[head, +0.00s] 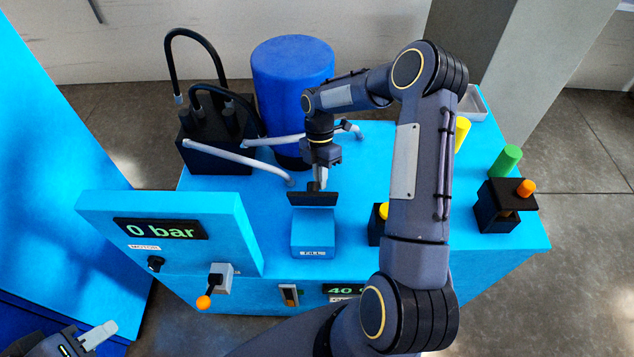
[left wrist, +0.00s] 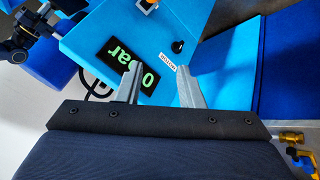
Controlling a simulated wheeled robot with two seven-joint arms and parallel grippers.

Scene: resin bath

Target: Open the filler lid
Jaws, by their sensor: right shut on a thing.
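The filler lid (head: 313,199) is a dark flat plate in the middle of the head view. It is at the far edge of a small blue box (head: 313,230) with a label on its front. The plate looks tilted up, but its exact angle is hard to tell. My right gripper (head: 317,184) points down just behind the plate and is shut on the lid; the gripped part is mostly hidden. My left gripper (head: 108,334) is low at the left, away from the lid. In the left wrist view its two grey fingers (left wrist: 158,70) are apart and empty.
A panel reading 0 bar (head: 160,229) with an orange-tipped lever (head: 204,302) stands left of the box. A blue drum (head: 292,75) and a black hosed unit (head: 215,135) are behind. A black block with an orange knob (head: 526,188) is at the right.

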